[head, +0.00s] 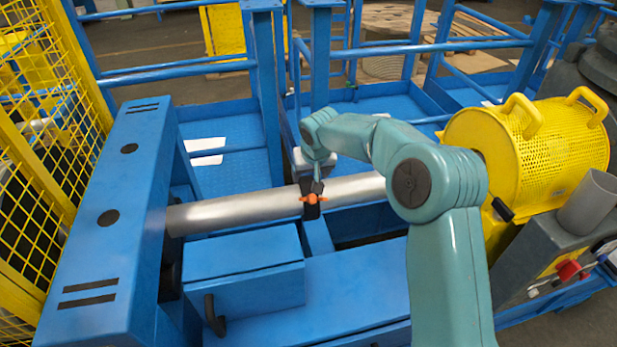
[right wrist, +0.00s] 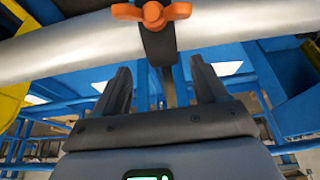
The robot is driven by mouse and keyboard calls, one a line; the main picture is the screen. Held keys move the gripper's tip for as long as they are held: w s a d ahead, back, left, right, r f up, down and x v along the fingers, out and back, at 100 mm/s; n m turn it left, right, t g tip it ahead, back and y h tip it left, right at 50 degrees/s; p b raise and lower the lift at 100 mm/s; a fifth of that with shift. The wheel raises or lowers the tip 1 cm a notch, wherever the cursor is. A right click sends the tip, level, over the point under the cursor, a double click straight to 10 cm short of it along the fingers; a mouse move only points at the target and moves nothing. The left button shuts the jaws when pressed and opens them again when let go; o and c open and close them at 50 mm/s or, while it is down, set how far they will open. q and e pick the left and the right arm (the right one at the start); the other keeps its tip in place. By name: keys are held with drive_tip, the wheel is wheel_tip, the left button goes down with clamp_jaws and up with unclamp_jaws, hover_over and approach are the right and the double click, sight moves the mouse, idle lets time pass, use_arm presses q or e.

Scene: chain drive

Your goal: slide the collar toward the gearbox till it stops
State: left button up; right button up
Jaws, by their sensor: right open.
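The collar (head: 311,211) is a narrow dark band with an orange wing knob, around the silver shaft (head: 235,212) near its middle. It also shows at the top of the right wrist view (right wrist: 158,42), its dark lower part reaching down toward my gripper. My right gripper (head: 317,187) is at the collar in the head view. In the right wrist view its two dark fingers (right wrist: 160,66) are apart, one to each side of the collar's lower part; I cannot tell whether either touches it. I cannot tell for sure which housing is the gearbox. My left gripper is not in view.
A blue housing (head: 120,190) stands at the shaft's left end. A yellow perforated guard (head: 540,140) stands to the right, partly behind my right arm. Yellow mesh (head: 45,130) fences the far left. Blue rails (head: 180,68) run behind. Bare shaft shows on both sides of the collar.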

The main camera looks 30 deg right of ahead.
sight(307, 182)
drive_tip(key=x, duration=0.4)
drive_tip(key=shift+w+a+f, duration=0.1)
drive_tip(key=shift+w, duration=0.2)
drive_tip(key=shift+s, duration=0.15)
drive_tip(key=shift+f, duration=0.15)
drive_tip(key=shift+w, duration=0.2)
drive_tip(key=c, duration=0.4)
clamp_jaws()
drive_tip(key=s+d, duration=0.1)
drive_tip(key=d, duration=0.2)
drive_tip(key=s+d, duration=0.1)
drive_tip(key=d, duration=0.6)
drive_tip(key=shift+s+d, duration=0.4)
